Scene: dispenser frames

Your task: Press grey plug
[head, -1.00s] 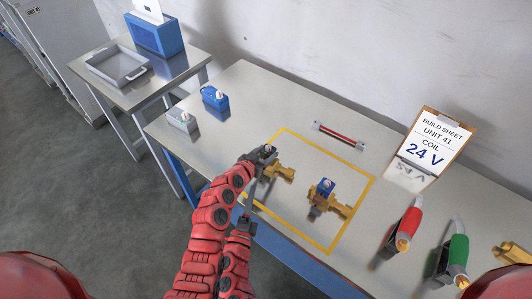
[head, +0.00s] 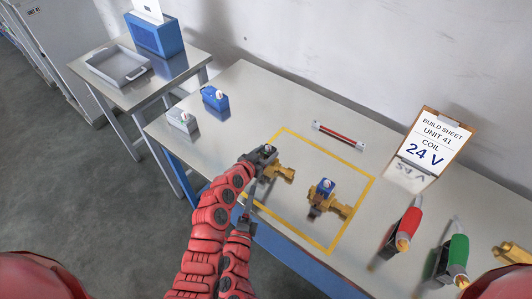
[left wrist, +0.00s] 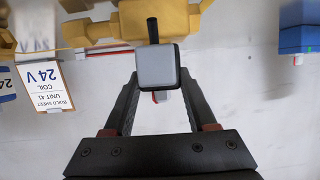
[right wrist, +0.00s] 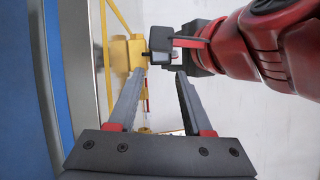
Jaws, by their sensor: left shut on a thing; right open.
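The grey plug (left wrist: 157,66) is a small square grey block with a black stem. In the left wrist view it sits between the fingertips of my left gripper (left wrist: 158,88), which is shut on it. Just beyond it is a brass valve (left wrist: 100,28). In the head view my left gripper (head: 262,156) is at the left end of that brass valve (head: 282,171) and largely hides the plug. I cannot tell whether the plug is seated. My right gripper (head: 246,222) is lower, near the table's front edge; in the right wrist view it (right wrist: 155,80) is open and empty.
A second brass valve (head: 341,209) with a blue coil (head: 325,187) stands inside the yellow outline (head: 357,195). A grey box (head: 182,119) and a blue box (head: 215,97) stand at left. Red (head: 409,222) and green (head: 458,250) handled tools are at right.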

